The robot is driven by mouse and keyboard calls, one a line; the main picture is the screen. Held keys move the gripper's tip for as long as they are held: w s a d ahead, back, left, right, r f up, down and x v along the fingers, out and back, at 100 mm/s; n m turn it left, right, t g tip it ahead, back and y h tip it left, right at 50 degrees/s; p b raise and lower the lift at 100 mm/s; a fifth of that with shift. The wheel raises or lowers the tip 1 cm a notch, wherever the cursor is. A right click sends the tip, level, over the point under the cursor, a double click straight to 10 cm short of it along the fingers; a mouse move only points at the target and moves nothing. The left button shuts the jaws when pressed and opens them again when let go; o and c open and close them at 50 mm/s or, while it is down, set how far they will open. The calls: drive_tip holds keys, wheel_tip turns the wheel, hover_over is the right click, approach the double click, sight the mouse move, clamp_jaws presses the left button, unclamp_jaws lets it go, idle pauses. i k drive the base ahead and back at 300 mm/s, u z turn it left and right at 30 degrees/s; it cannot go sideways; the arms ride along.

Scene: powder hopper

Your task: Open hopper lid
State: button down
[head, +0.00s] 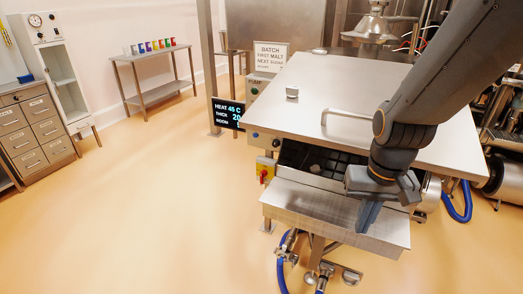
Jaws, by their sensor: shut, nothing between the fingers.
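The hopper lid (297,92) is a wide, flat steel panel in the middle right of the head view. A bar handle (350,116) stands near its front edge, with its right end close to or behind my arm. Below the lid's front edge is a dark opening with a black grid (312,158); I cannot tell if the lid is slightly raised. My gripper (368,216) points down over the steel front shelf (310,200), in front of and below the handle. It is shut and empty, apart from the handle. My arm hides the lid's right front part.
A display (227,113) and a yellow switch box with a red knob (265,170) stand at the hopper's left. A sign (271,56) stands behind. Blue hoses (282,265) hang below. The floor at left is clear, before drawers (38,132) and a side table (155,75).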

sight(336, 106)
drive_tip(key=u, duration=0.55)
drive_tip(key=k, duration=1.25)
drive_tip(key=z, duration=0.05)
drive_tip(key=i, duration=0.5)
drive_tip(key=z, duration=0.85)
drive_tip(key=i, duration=0.5)
drive_tip(key=z, duration=0.1)
